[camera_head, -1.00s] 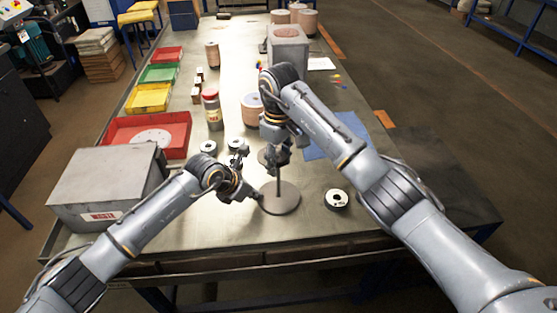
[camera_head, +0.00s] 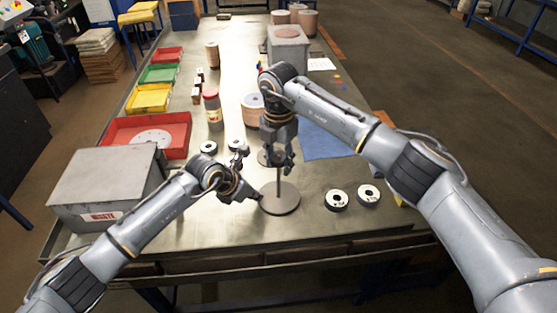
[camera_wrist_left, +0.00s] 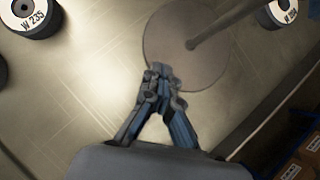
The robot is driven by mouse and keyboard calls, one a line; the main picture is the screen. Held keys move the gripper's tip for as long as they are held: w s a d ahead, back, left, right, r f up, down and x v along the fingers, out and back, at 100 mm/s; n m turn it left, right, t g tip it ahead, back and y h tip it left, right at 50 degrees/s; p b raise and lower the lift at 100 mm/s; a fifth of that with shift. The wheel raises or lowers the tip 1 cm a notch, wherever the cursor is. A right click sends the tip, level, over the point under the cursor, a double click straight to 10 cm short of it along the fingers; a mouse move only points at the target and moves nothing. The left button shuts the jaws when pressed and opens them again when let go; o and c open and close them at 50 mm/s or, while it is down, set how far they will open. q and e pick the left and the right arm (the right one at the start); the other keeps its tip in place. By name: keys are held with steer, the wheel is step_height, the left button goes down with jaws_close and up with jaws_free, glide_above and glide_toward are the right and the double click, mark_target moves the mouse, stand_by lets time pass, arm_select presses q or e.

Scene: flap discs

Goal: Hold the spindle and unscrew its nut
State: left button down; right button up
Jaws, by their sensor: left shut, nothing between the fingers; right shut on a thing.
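The spindle is a thin upright rod (camera_head: 279,184) on a round grey base (camera_head: 281,205) near the front of the bench. It also shows in the left wrist view, with its base (camera_wrist_left: 178,62) and rod (camera_wrist_left: 215,32). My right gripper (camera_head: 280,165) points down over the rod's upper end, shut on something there. It appears to be the nut, which the fingers hide. My left gripper (camera_head: 257,195) is shut and empty beside the rod, low at the base's left edge. In the left wrist view its fingertips (camera_wrist_left: 160,75) meet with nothing between them.
A grey box (camera_head: 108,185) stands left, near a red tray (camera_head: 186,135). A blue mat (camera_head: 322,142) lies behind right.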

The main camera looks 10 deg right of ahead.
steer(key=n, duration=1)
steer(key=shift+s+a+f+n, duration=0.1)
steer(key=shift+n, duration=0.3)
steer(key=o, duration=0.9)
steer(key=shift+c, duration=0.2)
